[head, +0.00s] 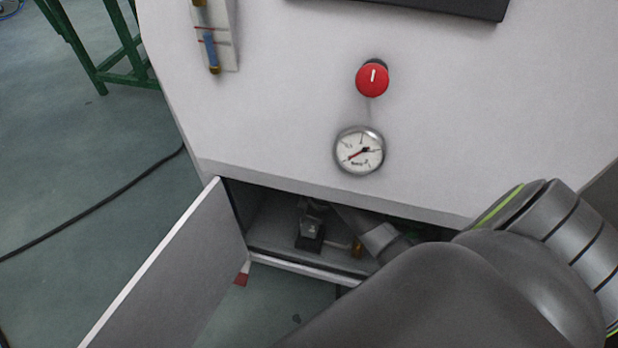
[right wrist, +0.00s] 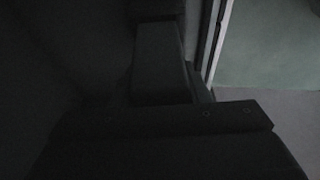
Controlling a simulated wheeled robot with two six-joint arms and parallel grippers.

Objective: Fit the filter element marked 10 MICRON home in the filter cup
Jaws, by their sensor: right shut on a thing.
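My right arm reaches from the lower right into the open low compartment (head: 275,222) of the white cabinet. In the head view its gripper end is small, shadowed and partly hidden by the arm. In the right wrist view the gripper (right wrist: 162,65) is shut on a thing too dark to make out. A black block with a grey top (head: 310,235) stands inside the compartment, close to the gripper's end. I cannot tell whether they touch. The filter element, its 10 MICRON marking and the filter cup cannot be made out. My left gripper is not in view.
The compartment's door (head: 165,275) hangs open on the left. A small brass-coloured part (head: 357,247) is low inside the compartment. A red knob (head: 372,78) and a round gauge (head: 359,150) are on the panel above. A black cable (head: 95,208) lies on the floor.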

